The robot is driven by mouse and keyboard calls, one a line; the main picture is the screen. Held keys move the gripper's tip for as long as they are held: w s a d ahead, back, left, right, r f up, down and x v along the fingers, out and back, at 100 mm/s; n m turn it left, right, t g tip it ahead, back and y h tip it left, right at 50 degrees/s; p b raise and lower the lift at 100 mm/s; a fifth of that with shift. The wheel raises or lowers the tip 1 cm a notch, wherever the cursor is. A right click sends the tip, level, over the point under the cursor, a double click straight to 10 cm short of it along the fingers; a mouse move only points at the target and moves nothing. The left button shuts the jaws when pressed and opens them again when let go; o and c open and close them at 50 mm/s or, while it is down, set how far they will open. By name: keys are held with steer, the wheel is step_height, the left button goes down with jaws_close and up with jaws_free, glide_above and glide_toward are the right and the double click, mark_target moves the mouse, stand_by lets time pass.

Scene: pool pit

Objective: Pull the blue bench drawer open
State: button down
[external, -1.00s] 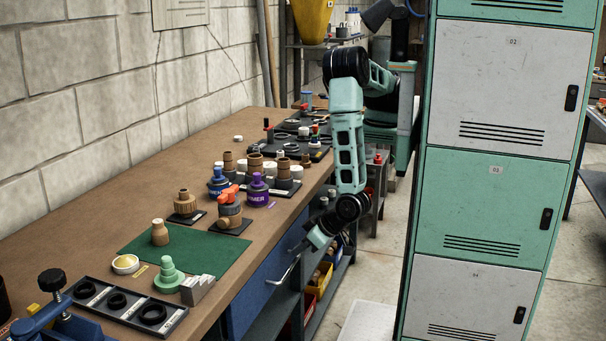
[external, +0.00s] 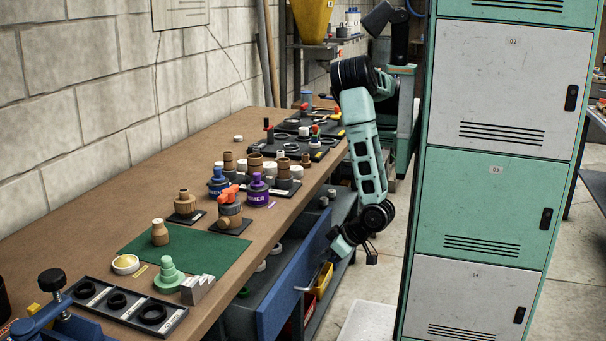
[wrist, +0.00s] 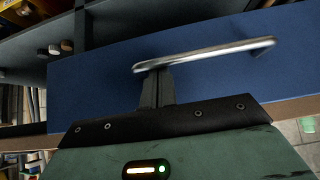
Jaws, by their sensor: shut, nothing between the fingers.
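The blue bench drawer (external: 290,285) stands out from under the bench top, and its grey inside shows behind the blue front. Its silver bar handle (wrist: 205,54) crosses the blue front in the wrist view; part of it shows in the external view (external: 302,289). My gripper (wrist: 157,74) is shut and empty. Its fingertips are at the left end of the handle, close to or touching the bar. I cannot tell whether they are hooked behind it. In the external view my gripper (external: 328,262) is in front of the drawer's far part.
The wooden bench top (external: 110,225) carries fittings, a green mat (external: 210,255) and a black tray (external: 110,310). Several small parts lie inside the drawer. A yellow bin (external: 323,280) is on the shelf below. Lockers (external: 480,200) stand right of my arm, with floor between.

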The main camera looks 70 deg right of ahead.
steer(key=s, duration=0.5)
steer(key=shift+s, duration=0.4)
